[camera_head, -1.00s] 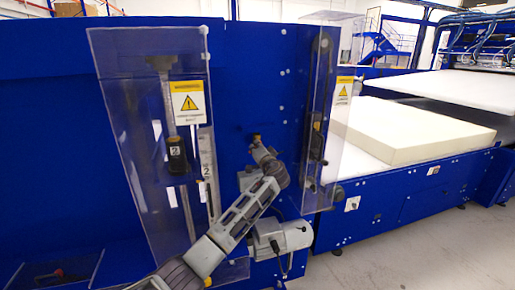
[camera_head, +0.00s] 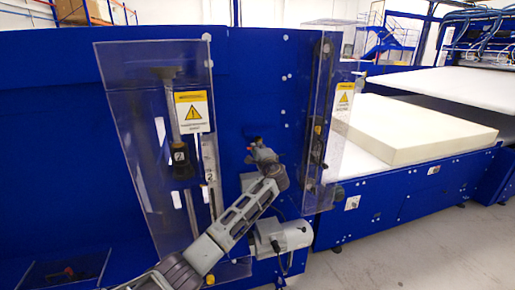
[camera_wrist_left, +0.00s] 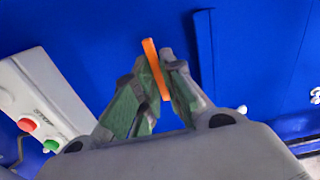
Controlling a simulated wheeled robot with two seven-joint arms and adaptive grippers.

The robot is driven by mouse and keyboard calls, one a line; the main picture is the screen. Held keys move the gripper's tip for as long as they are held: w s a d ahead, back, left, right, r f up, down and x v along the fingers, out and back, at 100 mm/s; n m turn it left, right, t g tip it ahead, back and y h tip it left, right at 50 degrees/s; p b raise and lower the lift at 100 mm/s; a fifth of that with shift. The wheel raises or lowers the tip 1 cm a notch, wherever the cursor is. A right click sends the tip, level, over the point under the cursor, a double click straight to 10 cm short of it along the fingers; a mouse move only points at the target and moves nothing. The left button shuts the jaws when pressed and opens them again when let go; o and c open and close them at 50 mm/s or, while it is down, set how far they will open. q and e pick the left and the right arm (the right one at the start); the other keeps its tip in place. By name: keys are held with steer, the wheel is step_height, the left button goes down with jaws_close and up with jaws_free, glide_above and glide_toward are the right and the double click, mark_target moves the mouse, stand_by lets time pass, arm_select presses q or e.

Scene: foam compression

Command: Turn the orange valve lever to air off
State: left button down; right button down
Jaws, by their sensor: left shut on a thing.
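The orange valve lever (camera_wrist_left: 156,69) shows in the left wrist view as a thin tilted bar against the blue panel. My left gripper (camera_wrist_left: 158,62) is shut on it, with one finger on each side. The lever's upper end sticks out past the fingertips; the valve body is not visible. In the head view my left gripper (camera_head: 257,150) is at the blue machine panel (camera_head: 265,100), between the two clear guards. The lever is too small there to make out clearly. My right gripper is not in view.
Clear guards with yellow warning labels stand left (camera_head: 150,130) and right (camera_head: 320,120) of my gripper. A grey motor (camera_head: 285,236) sits below my arm. A foam block (camera_head: 420,132) lies on the white table at right. A control box (camera_wrist_left: 45,95) has red and green buttons.

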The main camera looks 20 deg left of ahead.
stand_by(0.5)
arm_select(q)
steer(key=c, duration=1.6)
jaws_free()
steer(key=shift+d, duration=0.1)
steer(key=shift+s, duration=0.1)
steer(key=v, duration=1.1)
steer(key=shift+s+d, duration=0.2)
steer(key=shift+d, duration=0.1)
